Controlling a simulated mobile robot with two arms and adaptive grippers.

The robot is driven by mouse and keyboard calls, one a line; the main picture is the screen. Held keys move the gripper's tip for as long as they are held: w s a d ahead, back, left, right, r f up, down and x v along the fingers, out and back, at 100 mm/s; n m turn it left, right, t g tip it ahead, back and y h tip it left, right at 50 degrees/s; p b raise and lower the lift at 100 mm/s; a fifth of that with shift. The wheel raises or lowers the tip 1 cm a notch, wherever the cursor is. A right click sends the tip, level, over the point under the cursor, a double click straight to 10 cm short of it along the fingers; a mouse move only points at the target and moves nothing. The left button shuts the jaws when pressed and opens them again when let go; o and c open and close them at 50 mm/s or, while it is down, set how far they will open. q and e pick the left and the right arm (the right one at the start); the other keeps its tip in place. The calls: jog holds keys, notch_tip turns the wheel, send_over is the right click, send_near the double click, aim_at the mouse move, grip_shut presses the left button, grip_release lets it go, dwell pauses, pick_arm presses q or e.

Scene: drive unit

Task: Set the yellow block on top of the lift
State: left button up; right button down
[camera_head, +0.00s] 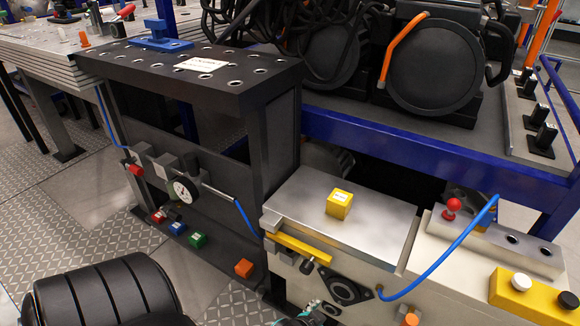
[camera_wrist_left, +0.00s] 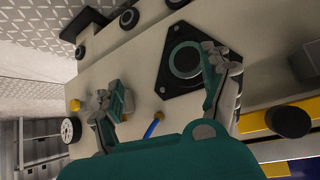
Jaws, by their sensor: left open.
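My right gripper is not in view.
A black perforated table (camera_head: 170,70) with a blue fixture (camera_head: 160,38) stands at left. Several small coloured blocks lie below it. A yellow bar (camera_head: 302,248) juts at the plate's front. A blue hose (camera_head: 468,232) arches at right. The plate around the block is clear.

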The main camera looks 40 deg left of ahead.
pick_arm(q)
jog(key=s+d+f+m+g, duration=0.1)
jog(key=s+f+g, duration=0.5)
jog(key=s+f, duration=0.7)
jog(key=s+d, duration=0.1)
jog(key=s, duration=0.2)
jog(key=shift+s+d+f+g, duration=0.2)
jog(key=shift+s+f+g, duration=0.05)
jog(key=shift+f+g, duration=0.05)
jog(key=s+a+g+p, duration=0.1)
jog(key=s+a+p, duration=0.2)
jog(key=s+p, duration=1.2)
jog(key=shift+s+r+m+p, duration=0.3)
jog(key=shift+s+r+p, duration=0.1)
jog(key=shift+s, duration=0.15)
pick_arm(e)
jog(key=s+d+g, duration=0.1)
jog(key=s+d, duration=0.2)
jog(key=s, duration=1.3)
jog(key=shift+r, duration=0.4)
